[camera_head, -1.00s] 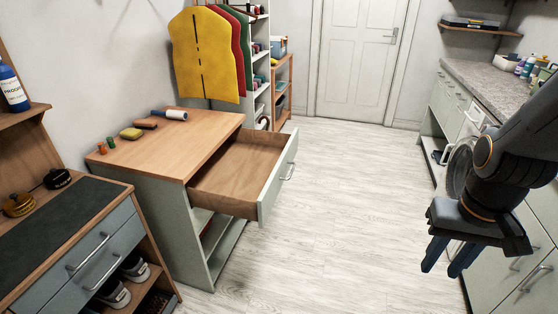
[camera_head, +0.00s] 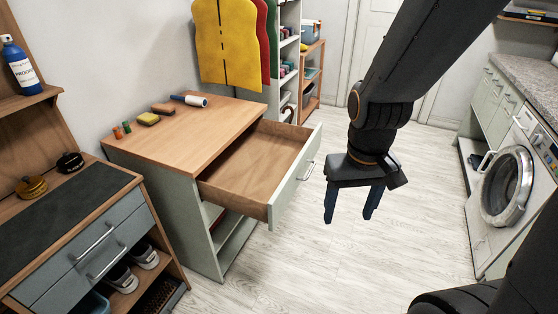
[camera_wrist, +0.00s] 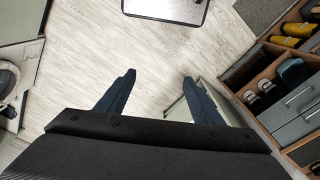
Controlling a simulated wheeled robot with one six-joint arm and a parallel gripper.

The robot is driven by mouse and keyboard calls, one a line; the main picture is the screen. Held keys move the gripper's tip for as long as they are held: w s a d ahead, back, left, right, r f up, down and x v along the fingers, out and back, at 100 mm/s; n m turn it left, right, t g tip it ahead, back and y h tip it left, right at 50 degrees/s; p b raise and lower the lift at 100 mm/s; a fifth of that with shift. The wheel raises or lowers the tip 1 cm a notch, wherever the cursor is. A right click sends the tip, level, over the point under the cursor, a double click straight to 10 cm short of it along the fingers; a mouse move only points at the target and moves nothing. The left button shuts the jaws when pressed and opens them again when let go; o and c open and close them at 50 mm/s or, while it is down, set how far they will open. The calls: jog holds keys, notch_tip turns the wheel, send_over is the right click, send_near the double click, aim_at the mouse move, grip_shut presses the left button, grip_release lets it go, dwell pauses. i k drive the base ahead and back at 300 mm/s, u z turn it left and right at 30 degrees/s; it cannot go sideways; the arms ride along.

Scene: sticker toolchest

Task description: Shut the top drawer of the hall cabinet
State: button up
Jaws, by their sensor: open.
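The hall cabinet (camera_head: 180,222) has grey-green sides and a wooden top. Its top drawer (camera_head: 255,160) is pulled far out to the right, and its wooden inside looks empty. The drawer's pale front (camera_head: 290,190) carries a silver bar handle (camera_head: 309,171). My gripper (camera_head: 347,218) is open and empty, pointing down, and appears to the right of the drawer front with a gap between them in the picture. In the wrist view, my gripper's two fingers (camera_wrist: 160,90) are spread over the pale floor. A pale edge near the right finger cannot be clearly identified.
A lint roller (camera_head: 190,100), a sponge (camera_head: 148,118) and small items lie on the cabinet top. A workbench with shoes (camera_head: 122,279) stands at the left, a washing machine (camera_head: 500,190) at the right. Pale floor (camera_head: 330,265) lies open between them.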

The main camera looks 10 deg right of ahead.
aim_at(257, 176)
jog(key=z, duration=0.5)
jog(key=k, duration=1.15)
jog(key=z, duration=0.95)
jog(key=i, duration=0.95)
jog(key=u, duration=0.7)
jog(key=i, duration=0.5)
jog(key=u, duration=0.45)
